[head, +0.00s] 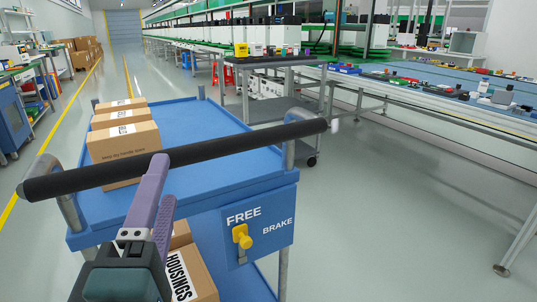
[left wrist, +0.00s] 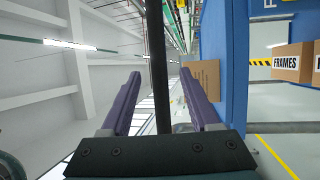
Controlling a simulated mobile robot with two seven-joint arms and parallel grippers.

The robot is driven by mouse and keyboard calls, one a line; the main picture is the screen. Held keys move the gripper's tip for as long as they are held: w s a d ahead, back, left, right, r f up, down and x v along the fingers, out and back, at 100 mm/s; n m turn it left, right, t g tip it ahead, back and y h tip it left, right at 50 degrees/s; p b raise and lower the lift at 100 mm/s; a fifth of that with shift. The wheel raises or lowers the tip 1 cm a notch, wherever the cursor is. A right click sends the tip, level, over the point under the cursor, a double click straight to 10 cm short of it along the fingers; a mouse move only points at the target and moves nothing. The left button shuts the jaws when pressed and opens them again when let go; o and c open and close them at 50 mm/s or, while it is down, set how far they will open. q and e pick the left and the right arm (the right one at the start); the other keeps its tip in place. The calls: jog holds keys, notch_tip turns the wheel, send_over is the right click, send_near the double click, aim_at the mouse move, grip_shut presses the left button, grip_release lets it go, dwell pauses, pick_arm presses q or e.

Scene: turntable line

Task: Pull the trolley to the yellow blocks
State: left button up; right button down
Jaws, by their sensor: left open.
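The blue trolley (head: 205,122) stands in front of me, with a black push handle (head: 245,147) across its near end. My left gripper (head: 160,190) is open at the left part of the handle. In the left wrist view the black bar (left wrist: 158,70) runs between the two spread purple fingers (left wrist: 158,95); I cannot tell if they touch it. A yellow brake lever (head: 242,237) sits on a blue panel marked FREE and BRAKE, its knob below the word FREE. No yellow blocks on the floor can be made out. My right gripper is out of view.
Cardboard boxes (head: 124,142) stand on the trolley's top left, and a HOUSINGS box (head: 190,275) on its lower shelf. A grey cart (head: 265,62) stands behind right. A conveyor line (head: 430,95) runs along the right. Floor (head: 380,220) on the right is clear.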

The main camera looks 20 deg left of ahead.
pick_arm(q)
jog(key=x, duration=0.9)
jog(key=shift+w+a+r, duration=0.2)
jog(key=shift+w, duration=0.05)
grip_shut()
dwell(1.0)
